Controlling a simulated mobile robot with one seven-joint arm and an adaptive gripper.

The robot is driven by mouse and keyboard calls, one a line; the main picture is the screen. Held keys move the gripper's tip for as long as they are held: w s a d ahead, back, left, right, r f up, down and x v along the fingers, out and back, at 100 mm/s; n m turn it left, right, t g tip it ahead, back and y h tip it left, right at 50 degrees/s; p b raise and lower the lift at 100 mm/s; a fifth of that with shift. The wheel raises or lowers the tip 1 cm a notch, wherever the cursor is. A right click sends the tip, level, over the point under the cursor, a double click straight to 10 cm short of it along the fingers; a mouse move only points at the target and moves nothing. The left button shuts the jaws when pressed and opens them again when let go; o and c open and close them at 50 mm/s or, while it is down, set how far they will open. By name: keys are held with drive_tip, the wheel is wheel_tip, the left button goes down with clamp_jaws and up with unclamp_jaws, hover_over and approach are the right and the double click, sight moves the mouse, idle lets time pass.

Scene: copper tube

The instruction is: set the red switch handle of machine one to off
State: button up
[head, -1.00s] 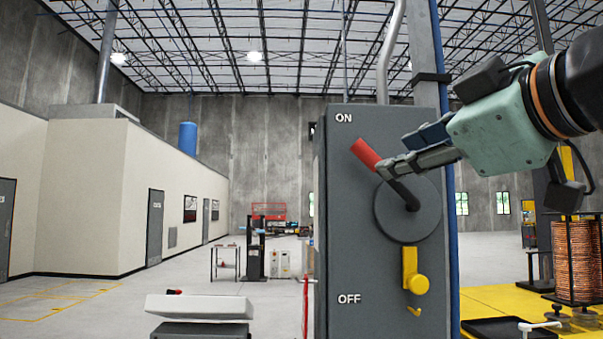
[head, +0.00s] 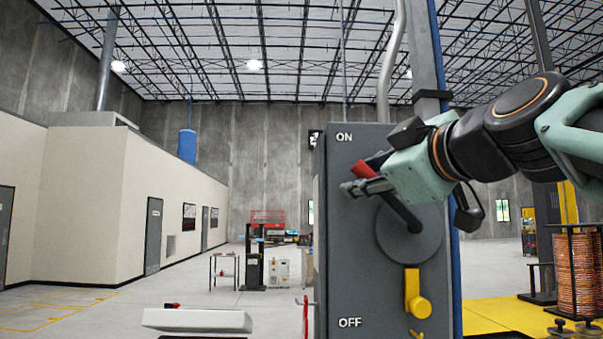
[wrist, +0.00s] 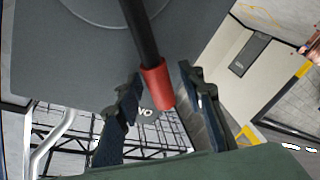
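The red-tipped switch handle (head: 362,167) is on the front of a grey switch box (head: 350,260). Its dark lever points up and left toward the ON label (head: 344,137); the OFF label (head: 350,322) is low on the box. My gripper (head: 362,182) is at the handle's upper end and partly covers it. In the wrist view, the red grip (wrist: 157,88) lies between the two fingers of my gripper (wrist: 159,76), with gaps showing at its sides. The fingers are open and not closed on it.
A round grey disc (head: 408,240) sits behind the lever. A yellow latch (head: 414,295) sticks out below it. A blue edge and a grey post (head: 430,75) stand at the box's right. Copper coils (head: 577,270) are at the far right. Open floor lies to the left.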

drive_tip(key=shift+c, duration=0.4)
clamp_jaws()
drive_tip(key=shift+a+f, duration=0.1)
drive_tip(key=shift+f, duration=0.05)
drive_tip(key=a+f+n+b, duration=0.1)
drive_tip(key=f+n+b, duration=0.1)
drive_tip(key=a+f+n+g+h+b, duration=0.1)
drive_tip(key=f+n+b, duration=0.1)
drive_tip(key=f+b, duration=0.1)
drive_tip(key=a+f+n+b, duration=0.1)
drive_tip(key=f+n+b, duration=0.2)
drive_tip(key=shift+a+g+h, duration=0.25)
drive_tip(key=shift+g+h, duration=0.05)
drive_tip(key=shift+g, duration=0.1)
drive_tip(key=f+n+b, duration=0.1)
drive_tip(key=f, duration=0.1)
drive_tip(key=d+f+n+h+b, duration=0.1)
drive_tip(key=f+n, duration=0.1)
drive_tip(key=f+n+h+b, duration=0.1)
drive_tip(key=f+n, duration=0.1)
drive_tip(key=shift+d+f+g, duration=0.1)
drive_tip(key=shift+d+g, duration=0.1)
drive_tip(key=shift+g, duration=0.1)
drive_tip(key=shift+d+f+n+h+b, duration=0.65)
drive_tip(key=shift+d+f+n, duration=0.5)
drive_tip(key=shift+f+n, duration=0.25)
